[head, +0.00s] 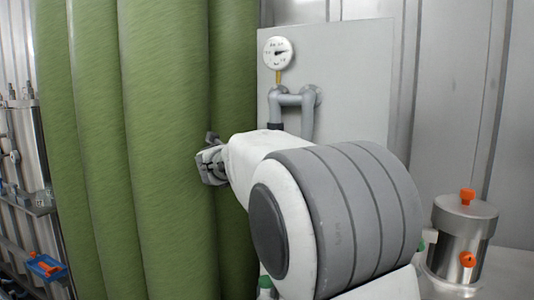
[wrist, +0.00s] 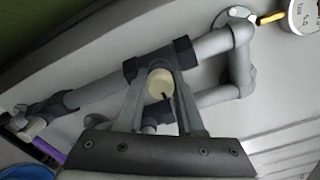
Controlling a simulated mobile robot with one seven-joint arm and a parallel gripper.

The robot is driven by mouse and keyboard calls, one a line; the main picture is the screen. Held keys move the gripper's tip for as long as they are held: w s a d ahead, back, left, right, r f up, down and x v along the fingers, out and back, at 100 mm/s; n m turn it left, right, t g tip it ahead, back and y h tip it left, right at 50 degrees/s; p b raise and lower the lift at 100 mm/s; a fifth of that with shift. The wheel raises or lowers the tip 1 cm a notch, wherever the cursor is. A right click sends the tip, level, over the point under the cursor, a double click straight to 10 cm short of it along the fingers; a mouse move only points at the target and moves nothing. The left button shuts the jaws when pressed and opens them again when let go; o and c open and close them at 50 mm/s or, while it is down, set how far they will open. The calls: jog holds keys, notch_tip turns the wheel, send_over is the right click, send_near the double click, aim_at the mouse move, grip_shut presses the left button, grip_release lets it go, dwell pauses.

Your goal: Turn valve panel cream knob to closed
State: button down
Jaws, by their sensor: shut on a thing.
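The cream knob (wrist: 159,82) is round and sits on a dark fitting of the grey pipework in the wrist view. A small dark mark shows near its lower edge. My gripper (wrist: 158,78) has one finger on each side of the knob and is shut on it. In the head view my gripper (head: 210,166) is at the left edge of the valve panel (head: 350,75), in front of the green tubes. The knob is hidden there. I cannot tell the valve's exact setting.
A round gauge (head: 278,52) and bent grey pipes (head: 307,112) are on the panel above my arm. Tall green tubes (head: 160,130) stand close at the left. A steel canister (head: 463,235) with orange knobs is at the right. A blue tray (head: 47,266) is at the far left.

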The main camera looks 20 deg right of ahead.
jog(key=shift+f+m+b, duration=0.1)
jog(key=shift+m+b, duration=0.2)
jog(key=shift+m, duration=0.3)
jog(key=c, duration=0.5)
grip_release()
jog(key=p+v, duration=0.2)
jog(key=v, duration=1.5)
jog(key=shift+s+a, duration=0.15)
jog(key=shift+a, duration=0.05)
jog(key=shift+r, duration=0.25)
